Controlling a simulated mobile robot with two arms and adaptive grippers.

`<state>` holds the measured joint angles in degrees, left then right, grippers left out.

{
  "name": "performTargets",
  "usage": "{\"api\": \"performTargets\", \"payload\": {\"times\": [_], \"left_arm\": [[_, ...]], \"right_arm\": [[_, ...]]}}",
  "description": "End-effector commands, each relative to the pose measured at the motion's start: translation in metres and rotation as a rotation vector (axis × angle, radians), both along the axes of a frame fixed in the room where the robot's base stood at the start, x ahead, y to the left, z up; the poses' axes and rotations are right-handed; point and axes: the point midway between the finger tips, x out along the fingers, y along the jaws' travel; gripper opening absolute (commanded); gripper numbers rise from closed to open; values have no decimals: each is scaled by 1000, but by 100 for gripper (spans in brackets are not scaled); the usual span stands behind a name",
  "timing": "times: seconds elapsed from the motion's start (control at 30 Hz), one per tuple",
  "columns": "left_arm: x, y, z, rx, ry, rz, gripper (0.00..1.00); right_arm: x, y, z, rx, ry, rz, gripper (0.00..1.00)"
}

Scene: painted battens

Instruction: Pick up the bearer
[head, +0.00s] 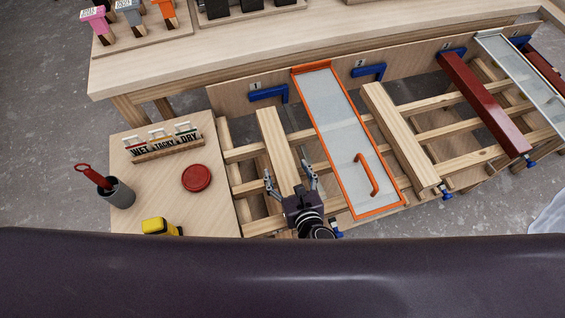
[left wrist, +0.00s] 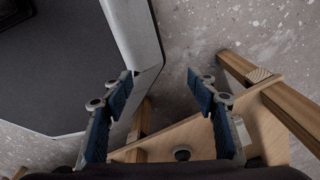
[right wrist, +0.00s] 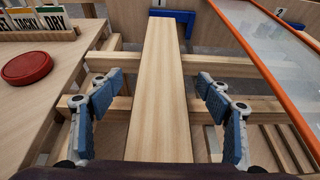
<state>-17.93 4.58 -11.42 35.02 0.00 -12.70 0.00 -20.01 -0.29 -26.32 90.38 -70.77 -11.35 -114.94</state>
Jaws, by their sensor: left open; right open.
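A bare pale wooden batten, which I take for the bearer (head: 278,142), lies lengthwise across the rack rails at the place marked 1. It runs away from me down the middle of the right wrist view (right wrist: 160,110). My right gripper (head: 290,168) is open over its near end, one finger on each side. In the right wrist view (right wrist: 160,86) gaps show between the fingers and the wood. My left gripper (left wrist: 160,84) is open and empty above the floor, away from the rack. It is not seen in the head view.
An orange-framed panel with a handle (head: 350,140) lies right of the bearer. Beyond it are another bare batten (head: 400,138) and a dark red batten (head: 484,103). Left is a side table (head: 215,222) with a red lid (head: 197,178), a cup and WET/TACKY/DRY tags.

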Motion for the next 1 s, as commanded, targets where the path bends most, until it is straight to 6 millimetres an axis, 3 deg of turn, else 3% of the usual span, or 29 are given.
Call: {"api": "performTargets", "payload": {"times": [0.2, 0.47, 1.0], "left_arm": [[8, -1, -4, -2, -10, -1, 53], [26, -3, -2, -5, -37, -2, 53], [15, -2, -3, -4, -22, -1, 53]], "right_arm": [[23, 6, -12, 1, 0, 0, 71], [24, 6, -12, 0, 0, 0, 70], [24, 6, -12, 0, 0, 0, 10]]}}
